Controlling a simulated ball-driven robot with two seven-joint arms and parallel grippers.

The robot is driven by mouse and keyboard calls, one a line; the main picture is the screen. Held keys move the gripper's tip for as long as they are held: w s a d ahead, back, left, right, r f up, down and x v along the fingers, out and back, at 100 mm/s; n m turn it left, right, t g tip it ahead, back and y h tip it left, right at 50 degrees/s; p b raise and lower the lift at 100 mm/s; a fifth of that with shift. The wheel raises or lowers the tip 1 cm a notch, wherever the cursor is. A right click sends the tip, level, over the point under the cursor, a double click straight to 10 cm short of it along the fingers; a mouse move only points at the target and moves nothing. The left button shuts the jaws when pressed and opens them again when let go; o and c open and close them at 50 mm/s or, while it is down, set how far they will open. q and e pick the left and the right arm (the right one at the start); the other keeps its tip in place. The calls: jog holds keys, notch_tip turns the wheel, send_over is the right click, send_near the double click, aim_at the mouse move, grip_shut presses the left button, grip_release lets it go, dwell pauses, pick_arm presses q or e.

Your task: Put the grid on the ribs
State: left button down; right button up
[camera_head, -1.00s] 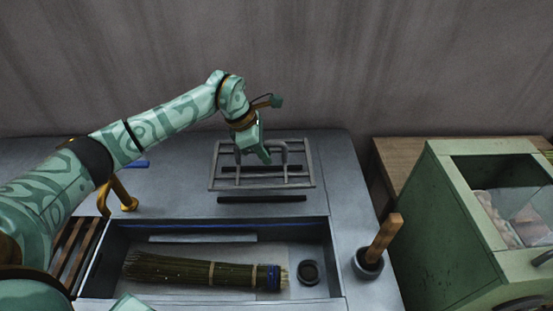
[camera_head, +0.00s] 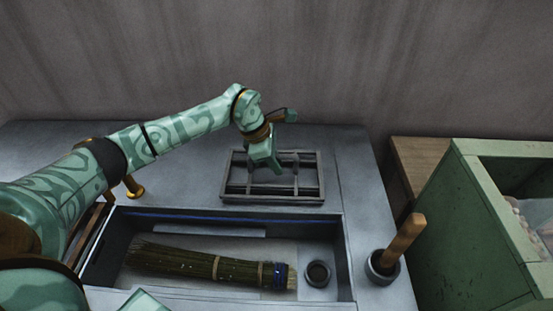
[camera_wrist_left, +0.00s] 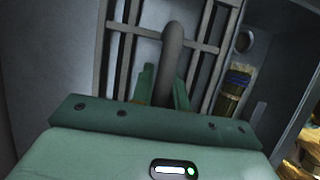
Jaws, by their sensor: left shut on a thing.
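The grey metal grid (camera_head: 272,200) lies over the back part of the grey table, behind the sunken tray. My left gripper (camera_head: 276,168) is above its middle, shut on the grid's upright handle. In the left wrist view the handle (camera_wrist_left: 173,50) stands between the green fingers (camera_wrist_left: 164,92), with the grid bars (camera_wrist_left: 207,48) beyond. The dark ribs are mostly hidden under the grid. I cannot tell whether the grid touches them all along.
A bound broom bundle (camera_head: 195,263) and a small dark ring (camera_head: 318,273) lie in the sunken tray (camera_head: 349,255). A wooden handle (camera_head: 403,240) stands in a round cup (camera_head: 381,268) at right. A green bin (camera_head: 450,245) stands farther right.

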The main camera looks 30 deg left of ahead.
pick_arm(q)
jog(key=shift+r, duration=0.1)
dwell(0.3)
jog(key=c, duration=1.3)
grip_release()
jog(key=p+v, duration=0.3)
jog(key=v, duration=0.4)
jog(key=d+p+v, duration=0.1)
jog(key=p+v, duration=0.2)
jog(key=v, duration=0.5)
jog(key=w+d+r+p+v, duration=0.1)
jog(key=p+v, duration=0.3)
jog(key=v, duration=0.3)
jog(key=shift+d+r, duration=0.1)
jog(key=shift+r, duration=0.3)
pick_arm(e)
notch_tip(320, 180, up, 10)
jog(key=w, duration=0.2)
jog(key=shift+w+f+t, duration=0.15)
jog(key=shift+w+t, duration=0.15)
jog(key=shift+t, duration=0.1)
